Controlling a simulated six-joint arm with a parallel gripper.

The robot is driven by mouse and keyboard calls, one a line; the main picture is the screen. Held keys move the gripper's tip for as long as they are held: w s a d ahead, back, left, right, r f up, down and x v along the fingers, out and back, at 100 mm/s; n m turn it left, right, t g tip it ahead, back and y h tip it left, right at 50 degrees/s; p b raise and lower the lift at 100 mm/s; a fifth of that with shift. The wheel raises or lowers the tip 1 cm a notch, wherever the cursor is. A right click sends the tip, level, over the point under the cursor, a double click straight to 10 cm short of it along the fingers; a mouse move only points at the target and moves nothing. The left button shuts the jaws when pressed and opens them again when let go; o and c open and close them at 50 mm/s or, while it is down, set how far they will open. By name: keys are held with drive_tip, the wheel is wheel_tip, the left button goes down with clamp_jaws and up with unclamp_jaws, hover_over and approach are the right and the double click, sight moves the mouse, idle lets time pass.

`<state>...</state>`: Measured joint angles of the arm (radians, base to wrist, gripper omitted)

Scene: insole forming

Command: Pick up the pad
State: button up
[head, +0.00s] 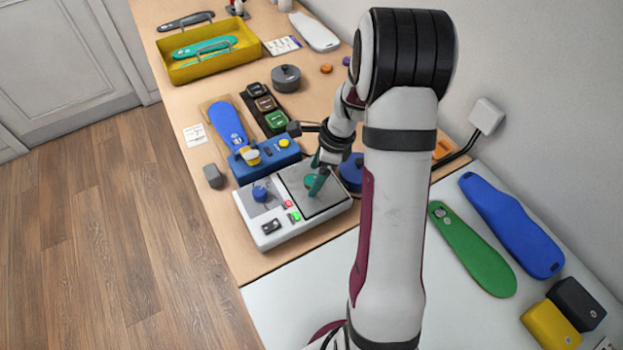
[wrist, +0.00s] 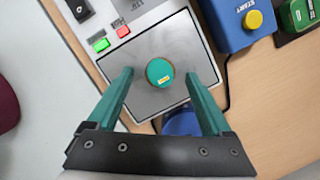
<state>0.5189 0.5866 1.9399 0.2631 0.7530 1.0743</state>
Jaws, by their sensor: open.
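The pad, a small teal disc with a yellow label (wrist: 160,72), lies on the grey square plate (wrist: 148,103) of a white device. In the head view the pad (head: 309,182) is partly hidden by my gripper (head: 318,186). My gripper is open, and its two teal fingers (wrist: 159,75) show on either side of the pad in the wrist view, with a gap on both sides. It holds nothing. I cannot tell the exact height of the fingertips over the plate.
The white device (head: 268,236) carries a blue knob (head: 261,193) and red and green buttons. A blue box with a yellow button (head: 283,142) stands behind it. A round blue object (head: 351,172) is close to the right. A yellow tray (head: 181,77) stands at the far left.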

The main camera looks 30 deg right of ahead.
drive_tip(key=shift+a+f, duration=0.1)
drive_tip(key=shift+f, duration=0.3)
clamp_jaws()
drive_tip(key=shift+r, duration=0.1)
